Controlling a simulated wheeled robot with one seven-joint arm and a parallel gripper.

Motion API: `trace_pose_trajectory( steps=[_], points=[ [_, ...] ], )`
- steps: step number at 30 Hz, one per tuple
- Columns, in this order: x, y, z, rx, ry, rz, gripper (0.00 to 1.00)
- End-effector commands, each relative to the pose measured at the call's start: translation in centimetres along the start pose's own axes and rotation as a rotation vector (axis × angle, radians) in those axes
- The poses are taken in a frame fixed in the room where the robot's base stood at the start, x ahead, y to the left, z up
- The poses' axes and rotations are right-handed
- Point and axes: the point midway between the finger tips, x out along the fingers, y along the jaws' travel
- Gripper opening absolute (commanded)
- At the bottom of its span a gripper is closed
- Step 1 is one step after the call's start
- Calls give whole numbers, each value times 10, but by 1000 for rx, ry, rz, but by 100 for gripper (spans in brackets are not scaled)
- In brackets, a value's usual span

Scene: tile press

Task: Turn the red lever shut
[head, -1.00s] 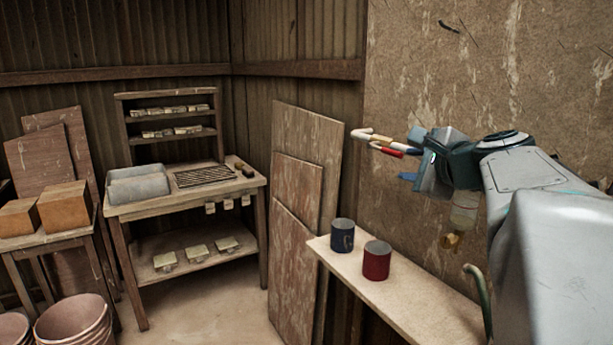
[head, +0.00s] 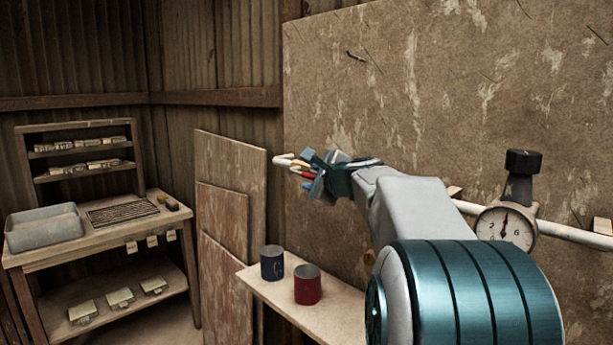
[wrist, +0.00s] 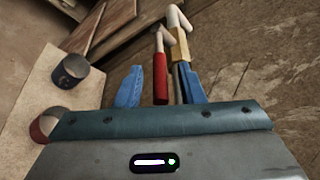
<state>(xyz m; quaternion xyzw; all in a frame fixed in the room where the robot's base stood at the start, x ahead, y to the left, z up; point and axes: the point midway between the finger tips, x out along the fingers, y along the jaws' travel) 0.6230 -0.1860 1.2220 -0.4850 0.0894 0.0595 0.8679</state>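The red lever (head: 307,175) sits by the end of a white pipe (head: 284,160) along the wall. In the wrist view the red lever (wrist: 160,80) is a straight red bar hanging from a pale fitting. My gripper (head: 311,172) is at the lever. In the wrist view my gripper (wrist: 158,88) is open, with one blue finger on each side. The lever lies between them, with a gap to the left finger and a smaller one to the right. A yellowish piece (wrist: 180,46) on the pipe is close by the right finger.
A shelf below holds a dark blue can (head: 271,264) and a red can (head: 307,288). A pressure gauge (head: 505,224) with a black knob (head: 522,163) is on the pipe at right. Boards (head: 222,250) lean on the wall. A workbench (head: 110,240) stands at left.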

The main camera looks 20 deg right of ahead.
Motion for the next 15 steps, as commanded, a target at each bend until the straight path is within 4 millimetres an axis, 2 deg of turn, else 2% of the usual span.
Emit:
trace_pose_trajectory(
  steps=[5, 14, 15],
  points=[
    [10, 0, 0, 0, 0, 0, 35],
    [12, 0, 0, -1, 1, 0, 35],
    [12, 0, 0, -1, 1, 0, 24]
  ],
)
